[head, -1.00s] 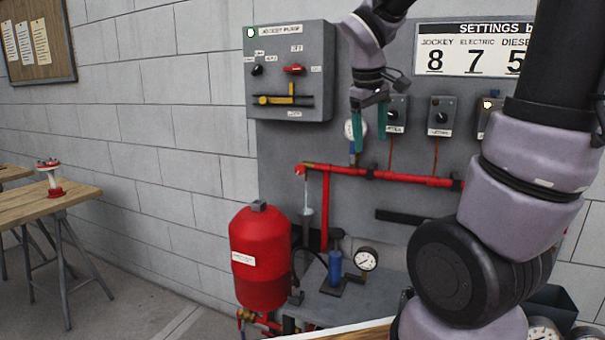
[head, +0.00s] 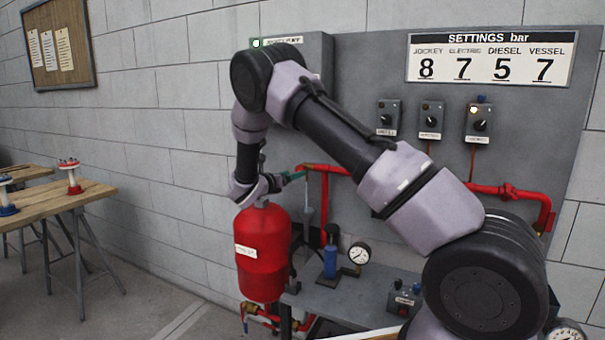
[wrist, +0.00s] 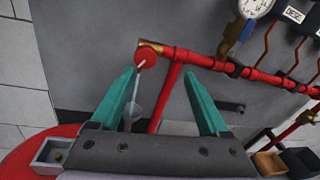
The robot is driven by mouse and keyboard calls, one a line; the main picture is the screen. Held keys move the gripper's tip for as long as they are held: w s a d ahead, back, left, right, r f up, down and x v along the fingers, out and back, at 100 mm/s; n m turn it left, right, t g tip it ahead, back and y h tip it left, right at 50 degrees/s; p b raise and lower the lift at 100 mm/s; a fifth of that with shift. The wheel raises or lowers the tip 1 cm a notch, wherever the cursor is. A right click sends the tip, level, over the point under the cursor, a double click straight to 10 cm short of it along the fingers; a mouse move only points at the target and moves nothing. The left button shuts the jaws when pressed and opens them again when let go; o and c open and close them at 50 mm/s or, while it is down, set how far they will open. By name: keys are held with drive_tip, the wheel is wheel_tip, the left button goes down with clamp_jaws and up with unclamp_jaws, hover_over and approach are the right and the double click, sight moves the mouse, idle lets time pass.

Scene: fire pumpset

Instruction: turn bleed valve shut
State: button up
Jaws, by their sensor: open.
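The bleed valve (wrist: 147,54) shows in the wrist view as a round red piece with a pale lever on a brass fitting at the left end of the red pipe (wrist: 215,65). The lever slants down to the left. In the head view the pipe end (head: 306,166) is just beyond my fingertips. My gripper (wrist: 159,73) is open, its teal fingers apart with nothing held. The valve lies ahead, between the fingertip lines and nearer the left finger; I see no clear contact. In the head view my gripper (head: 293,176) points right, above the red vessel.
The red vessel (head: 263,255) stands below my gripper. A pale tundish (wrist: 131,112) hangs under the valve, partly behind the left finger. A gauge (head: 359,253) and blue cylinder (head: 331,262) stand on the grey bench. My arm partly hides the jockey panel (head: 318,50).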

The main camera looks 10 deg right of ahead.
drive_tip(key=shift+n+t, duration=0.6)
drive_tip(key=shift+n, duration=0.2)
drive_tip(key=w+d, duration=0.1)
drive_tip(key=w, duration=0.2)
drive_tip(key=w+d, duration=0.2)
drive_tip(key=w+d+f, duration=0.1)
drive_tip(key=w+d, duration=0.1)
drive_tip(key=w, duration=0.1)
drive_tip(key=shift+w+f, duration=0.1)
drive_tip(key=shift+w, duration=0.25)
clamp_jaws()
